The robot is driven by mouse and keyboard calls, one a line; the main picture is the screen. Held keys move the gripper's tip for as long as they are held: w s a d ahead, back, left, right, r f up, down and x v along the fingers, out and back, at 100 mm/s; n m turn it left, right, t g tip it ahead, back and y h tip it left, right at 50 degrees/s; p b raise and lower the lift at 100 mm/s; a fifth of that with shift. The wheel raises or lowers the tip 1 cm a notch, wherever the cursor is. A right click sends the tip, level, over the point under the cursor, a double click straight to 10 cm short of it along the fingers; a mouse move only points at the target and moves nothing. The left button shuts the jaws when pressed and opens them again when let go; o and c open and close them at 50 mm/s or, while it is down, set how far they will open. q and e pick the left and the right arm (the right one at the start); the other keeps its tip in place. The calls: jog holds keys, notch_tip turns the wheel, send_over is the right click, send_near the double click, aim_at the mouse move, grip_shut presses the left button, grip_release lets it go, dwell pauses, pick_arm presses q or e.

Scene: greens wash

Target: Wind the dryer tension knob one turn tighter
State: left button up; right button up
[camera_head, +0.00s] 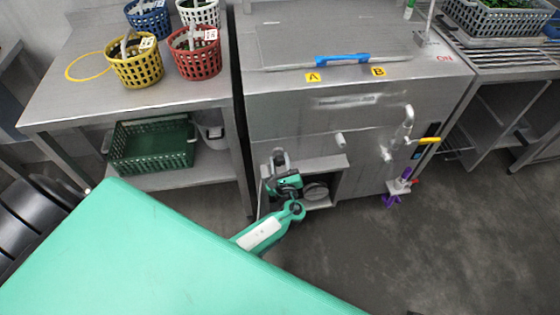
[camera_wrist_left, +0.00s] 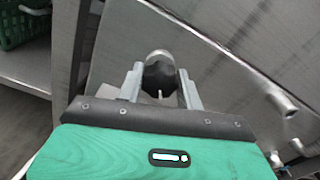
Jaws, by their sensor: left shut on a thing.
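The dark, lobed tension knob (camera_wrist_left: 160,75) sits between the two grey fingers of my left gripper (camera_wrist_left: 159,82) in the left wrist view. The fingers are shut on it, one on each side. In the head view my left gripper (camera_head: 279,158) reaches the lower left front of the steel machine (camera_head: 330,115), beside an open recess. The knob is mostly hidden by the gripper there. My right gripper is not in view.
A steel table (camera_head: 90,95) at the left holds several baskets, with a green crate (camera_head: 150,150) on its lower shelf. A yellow-handled valve (camera_head: 428,140) and a purple-handled valve (camera_head: 392,199) stick out at the machine's right. Floor at the right is clear.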

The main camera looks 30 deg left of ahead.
pick_arm(q)
jog(key=shift+d+f, duration=0.1)
jog(key=o, duration=1)
jog(key=shift+s, duration=0.1)
jog(key=v, duration=1.3)
jog(key=shift+s+d, duration=0.25)
